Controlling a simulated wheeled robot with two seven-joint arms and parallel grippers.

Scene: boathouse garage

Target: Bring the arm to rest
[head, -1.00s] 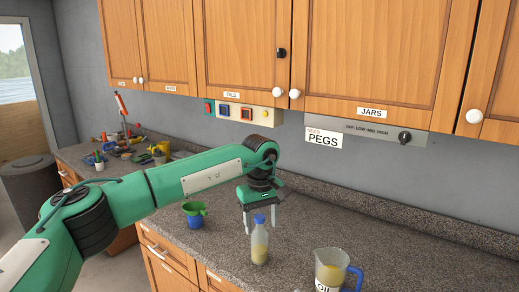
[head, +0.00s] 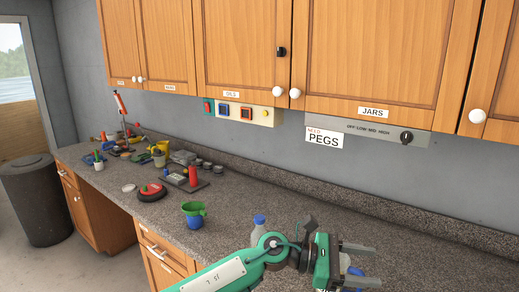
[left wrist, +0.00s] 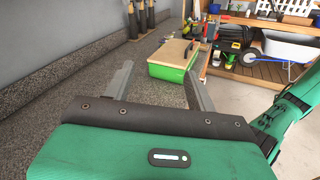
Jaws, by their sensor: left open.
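My left arm reaches in from the bottom of the head view. Its gripper (head: 366,266) is open and points to the right over the worktop (head: 232,240), with nothing between its fingers. In the left wrist view the two fingers (left wrist: 160,72) are spread apart and empty. A bottle with a blue cap (head: 259,220) stands behind my forearm, its lower part hidden. A jug with a blue handle (head: 355,271) is mostly hidden behind my gripper. My right gripper is not in view.
A blue and green cup (head: 194,214) stands left of the bottle. A red round item (head: 151,192) and small tools lie farther left. Wooden cabinets (head: 240,45) hang above. The left wrist view shows a green box (left wrist: 170,70) with a wooden lid, and a wheelbarrow (left wrist: 290,47).

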